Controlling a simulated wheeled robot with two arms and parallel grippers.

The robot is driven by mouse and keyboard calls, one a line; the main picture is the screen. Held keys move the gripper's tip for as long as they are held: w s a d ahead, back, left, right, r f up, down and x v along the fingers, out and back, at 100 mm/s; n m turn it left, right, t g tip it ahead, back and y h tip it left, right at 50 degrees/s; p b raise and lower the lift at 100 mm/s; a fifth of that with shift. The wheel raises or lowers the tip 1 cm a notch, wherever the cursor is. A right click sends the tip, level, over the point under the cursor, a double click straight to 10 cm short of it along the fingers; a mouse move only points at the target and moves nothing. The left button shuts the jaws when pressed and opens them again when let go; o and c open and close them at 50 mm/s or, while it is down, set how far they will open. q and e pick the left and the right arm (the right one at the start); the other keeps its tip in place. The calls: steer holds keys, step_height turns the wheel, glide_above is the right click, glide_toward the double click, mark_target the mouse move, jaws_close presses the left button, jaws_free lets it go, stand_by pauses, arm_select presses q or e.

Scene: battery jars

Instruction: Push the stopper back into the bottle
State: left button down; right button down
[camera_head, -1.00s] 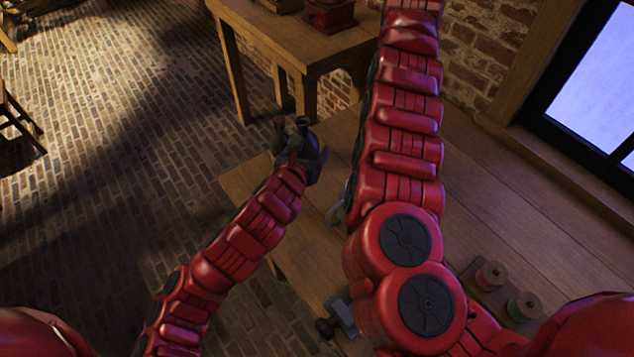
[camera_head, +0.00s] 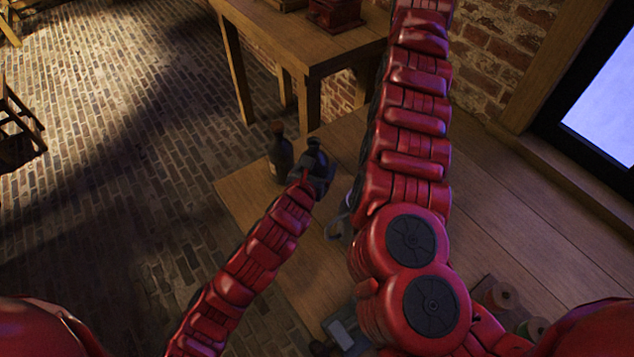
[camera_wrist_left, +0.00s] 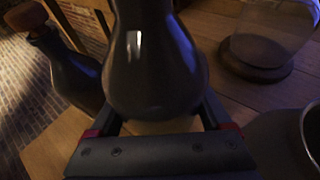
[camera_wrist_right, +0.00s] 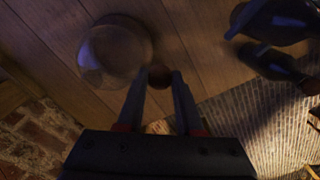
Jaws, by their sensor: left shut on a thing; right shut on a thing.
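My left gripper (camera_wrist_left: 160,125) is shut around the body of a dark bottle (camera_wrist_left: 150,65), which is upright near the table's far left corner. This bottle (camera_head: 316,156) also shows in the head view; its top is out of frame in the left wrist view. My right gripper (camera_wrist_right: 160,88) is out of the head view. In the right wrist view it is shut on a small round brown stopper (camera_wrist_right: 160,75), apart from the held bottle.
A second dark bottle (camera_head: 280,158) with a brown cork stands left of the held one. A clear glass jar (camera_wrist_right: 115,50) stands near my right gripper. A metal pot (camera_wrist_left: 300,140) is right of the left gripper. Two spools (camera_head: 502,297) lie near the front right.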

arm_select(q)
steer(key=shift+f, duration=0.55)
step_height(320, 180, down, 4)
steer(key=shift+p, duration=0.3)
arm_select(e)
steer(key=shift+r, duration=0.3)
arm_select(q)
steer(key=shift+f, duration=0.1)
steer(key=shift+f, duration=0.15)
arm_select(e)
steer(key=shift+f, duration=0.1)
arm_select(q)
jaws_free()
